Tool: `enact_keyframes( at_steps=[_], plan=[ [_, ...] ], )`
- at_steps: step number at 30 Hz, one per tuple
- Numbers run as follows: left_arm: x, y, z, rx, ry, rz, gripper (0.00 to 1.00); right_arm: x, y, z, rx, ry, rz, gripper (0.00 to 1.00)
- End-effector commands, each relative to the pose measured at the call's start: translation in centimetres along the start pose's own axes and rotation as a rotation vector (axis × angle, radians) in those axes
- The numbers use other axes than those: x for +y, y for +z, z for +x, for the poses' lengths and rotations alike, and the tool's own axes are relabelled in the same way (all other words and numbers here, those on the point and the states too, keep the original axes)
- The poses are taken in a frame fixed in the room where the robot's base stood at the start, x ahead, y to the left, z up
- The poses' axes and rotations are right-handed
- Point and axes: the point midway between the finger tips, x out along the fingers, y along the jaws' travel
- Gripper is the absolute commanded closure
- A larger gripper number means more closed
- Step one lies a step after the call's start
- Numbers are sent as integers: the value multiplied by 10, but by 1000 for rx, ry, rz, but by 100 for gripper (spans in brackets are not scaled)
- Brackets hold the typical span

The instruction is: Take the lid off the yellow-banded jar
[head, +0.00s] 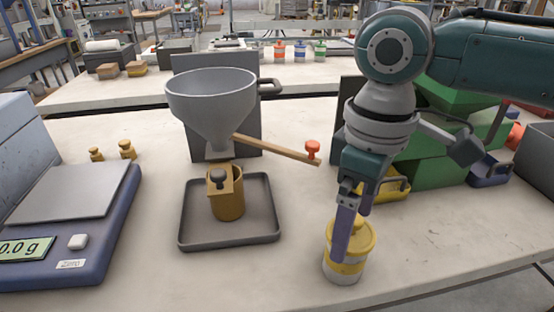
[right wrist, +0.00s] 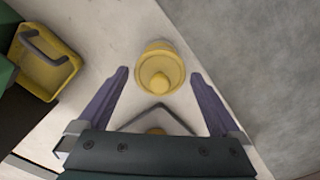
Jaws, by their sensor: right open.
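The yellow-banded jar (head: 347,268) stands upright on the bench at the right of the head view, near the front edge. Its yellow lid (head: 362,236) with a round knob is on top; the lid also shows in the right wrist view (right wrist: 160,62). My right gripper (head: 342,252) points down at the jar, and one purple finger covers part of the jar and lid in the head view. In the right wrist view the gripper (right wrist: 160,75) is open, with the lid between the fingertips and a gap on each side. My left gripper is out of view.
A hopper (head: 212,100) stands over a brown cup (head: 228,205) in a grey tray (head: 187,228). A wooden lever with a red knob (head: 312,149) reaches toward my right arm. A yellow bin (right wrist: 45,62) is nearby. A scale (head: 70,215) stands at left.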

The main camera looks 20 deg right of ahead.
Motion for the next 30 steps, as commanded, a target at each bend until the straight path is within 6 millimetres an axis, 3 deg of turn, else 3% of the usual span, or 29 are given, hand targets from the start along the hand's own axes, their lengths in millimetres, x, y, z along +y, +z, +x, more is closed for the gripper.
enact_keyframes(
  at_steps=[3, 21, 30],
  plan=[
    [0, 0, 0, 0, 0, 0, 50, 0, 0, 0, 0, 0, 0, 2],
    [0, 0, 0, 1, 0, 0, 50, 0, 0, -1, 0, 0, 0, 68],
    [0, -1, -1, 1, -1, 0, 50, 0, 0, -5, 1, 0, 0, 68]
  ],
)
